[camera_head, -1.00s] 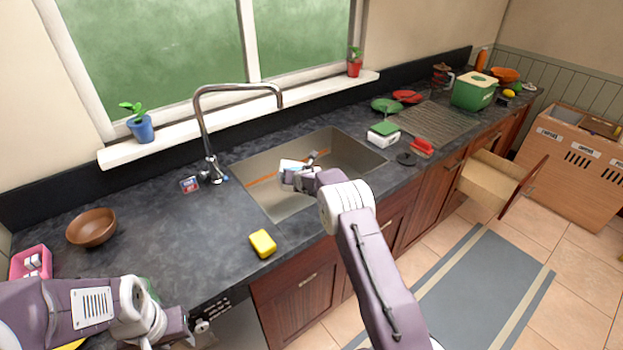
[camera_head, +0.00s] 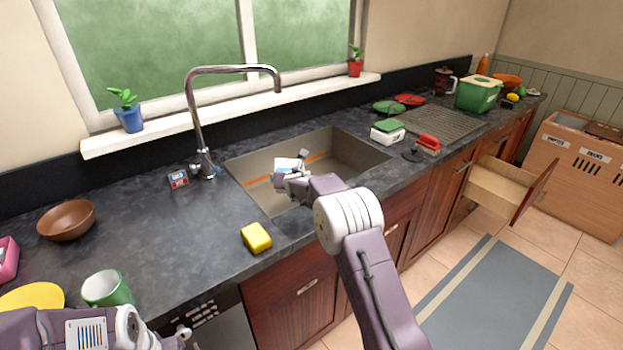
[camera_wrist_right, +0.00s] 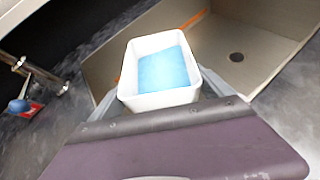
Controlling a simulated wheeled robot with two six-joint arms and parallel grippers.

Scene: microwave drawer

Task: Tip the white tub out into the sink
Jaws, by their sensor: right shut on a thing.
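The white tub (camera_wrist_right: 128,88) is held by my right gripper (camera_wrist_right: 160,90), with a finger on each side of it. In the right wrist view its open top faces the camera and a light blue filling lies inside. In the head view the tub (camera_head: 287,163) is small and partly hidden by my right gripper (camera_head: 290,180), over the left part of the steel sink (camera_head: 350,155). The sink's drain (camera_wrist_right: 236,57) shows in the wrist view, right of the tub.
The tap (camera_head: 203,120) rises behind the sink's left end. A yellow sponge (camera_head: 256,237) lies in front of it. A green mug (camera_head: 107,289), brown bowl (camera_head: 66,220) and yellow plate (camera_head: 32,297) are at the left.

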